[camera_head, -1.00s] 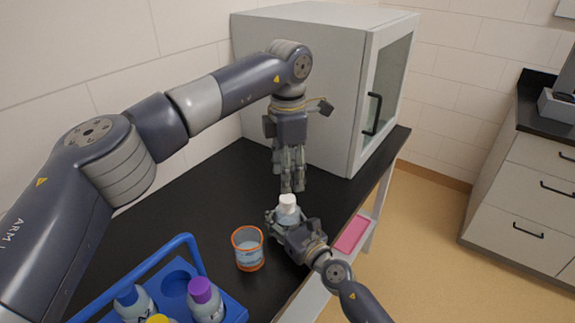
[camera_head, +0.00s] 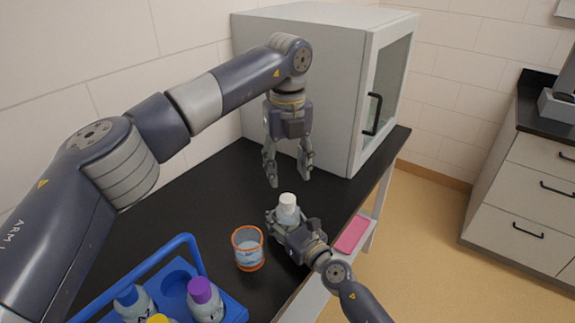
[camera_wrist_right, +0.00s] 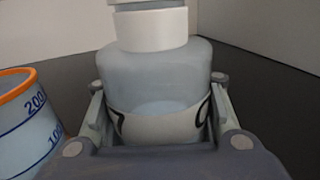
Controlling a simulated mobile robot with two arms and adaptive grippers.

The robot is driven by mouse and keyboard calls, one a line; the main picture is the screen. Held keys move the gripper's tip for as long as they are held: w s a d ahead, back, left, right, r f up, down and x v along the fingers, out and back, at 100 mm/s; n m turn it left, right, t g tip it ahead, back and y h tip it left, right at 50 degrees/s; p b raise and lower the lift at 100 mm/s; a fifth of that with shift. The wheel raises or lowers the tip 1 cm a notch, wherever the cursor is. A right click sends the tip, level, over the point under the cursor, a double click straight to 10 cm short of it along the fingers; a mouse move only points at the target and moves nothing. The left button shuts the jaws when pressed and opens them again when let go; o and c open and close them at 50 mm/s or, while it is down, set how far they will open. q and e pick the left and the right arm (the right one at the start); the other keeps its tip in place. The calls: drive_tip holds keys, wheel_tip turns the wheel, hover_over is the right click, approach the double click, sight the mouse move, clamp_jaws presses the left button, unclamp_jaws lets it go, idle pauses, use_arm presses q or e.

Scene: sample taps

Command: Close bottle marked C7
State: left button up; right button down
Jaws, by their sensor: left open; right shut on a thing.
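A small bottle with a white cap (camera_head: 287,200) stands upright near the front edge of the black worktop. My right gripper (camera_head: 285,222) is shut on the bottle's body. In the right wrist view, the grey bottle (camera_wrist_right: 155,80) sits between the two fingers, with a white cap or collar (camera_wrist_right: 150,28) on its neck. Its label (camera_wrist_right: 158,125) shows only part of a dark marking; the rest is hidden by the fingers. My left gripper (camera_head: 289,172) is open and empty, pointing down above and slightly behind the bottle, clear of the cap.
An orange-rimmed beaker (camera_head: 248,250) stands just left of the bottle; it also shows in the right wrist view (camera_wrist_right: 28,120). A blue carrier (camera_head: 178,247) with several capped bottles is at the front left. A large grey cabinet (camera_head: 300,60) stands behind. The worktop's middle left is clear.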

sight(287, 198)
use_arm(q)
drive_tip(key=n, duration=0.7)
drive_tip(key=shift+r, duration=0.2)
drive_tip(key=shift+f, duration=4)
drive_tip(key=c, duration=1.2)
drive_tip(key=shift+o, duration=0.2)
